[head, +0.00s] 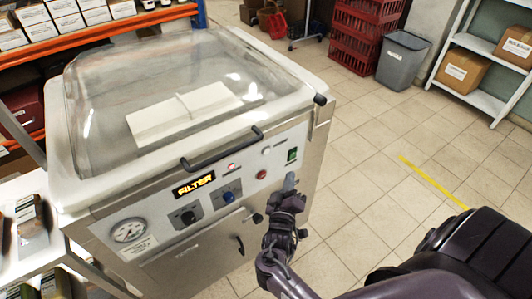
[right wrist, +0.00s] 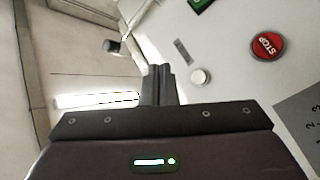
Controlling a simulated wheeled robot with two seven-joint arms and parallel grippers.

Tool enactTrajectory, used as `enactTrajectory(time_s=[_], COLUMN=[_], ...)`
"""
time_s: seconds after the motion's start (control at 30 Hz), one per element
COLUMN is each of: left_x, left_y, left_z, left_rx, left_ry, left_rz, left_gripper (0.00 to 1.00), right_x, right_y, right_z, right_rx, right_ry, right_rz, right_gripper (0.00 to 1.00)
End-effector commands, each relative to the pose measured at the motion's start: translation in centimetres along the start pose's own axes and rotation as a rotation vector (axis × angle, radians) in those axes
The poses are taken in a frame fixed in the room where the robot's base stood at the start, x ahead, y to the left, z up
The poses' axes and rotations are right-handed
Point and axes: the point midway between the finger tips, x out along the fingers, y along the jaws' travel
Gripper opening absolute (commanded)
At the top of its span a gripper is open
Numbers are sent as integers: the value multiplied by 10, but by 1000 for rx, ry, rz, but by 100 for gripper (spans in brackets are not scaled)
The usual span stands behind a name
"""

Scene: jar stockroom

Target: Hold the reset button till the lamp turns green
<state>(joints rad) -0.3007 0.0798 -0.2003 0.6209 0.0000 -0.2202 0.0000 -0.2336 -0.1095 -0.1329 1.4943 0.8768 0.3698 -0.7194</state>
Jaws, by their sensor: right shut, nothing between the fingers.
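A small lamp (head: 232,167) on the panel glows red. A red STOP button (head: 261,174) is to its right, and it also shows in the right wrist view (right wrist: 267,45). A plain pale round button (right wrist: 200,77), likely the reset button, shows in the right wrist view; in the head view I cannot make it out near my gripper. My right gripper (head: 289,181) is shut and empty at the panel's right end. In the wrist view its fingertips (right wrist: 157,72) are beside the pale button, apparently apart from it. My left gripper is not in view.
A clear lid (head: 165,85) with a dark handle (head: 222,150) covers the machine's top. A green switch (head: 292,155) is just above my right gripper. Red crates (head: 365,35), a grey bin (head: 402,62) and shelves stand behind. The tiled floor to the right is clear.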

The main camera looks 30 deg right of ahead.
Motion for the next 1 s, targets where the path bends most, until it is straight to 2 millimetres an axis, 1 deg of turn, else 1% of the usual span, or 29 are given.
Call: enactTrajectory(time_s=[0.23,0.37,0.47,0.73,1.0], left_x=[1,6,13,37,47], left_y=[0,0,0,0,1], left_z=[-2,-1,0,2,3], left_rx=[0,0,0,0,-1], left_ry=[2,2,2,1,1], left_rz=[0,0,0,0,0], left_gripper=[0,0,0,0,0], right_x=[0,5,12,39,57], right_y=[-1,-6,-13,-33,-44], right_z=[0,-3,-7,-27,-41], right_rx=[1,2,3,3,0], right_ry=[0,2,2,2,1], right_rz=[-1,-1,-1,-1,-2], right_gripper=[0,0,0,0,0])
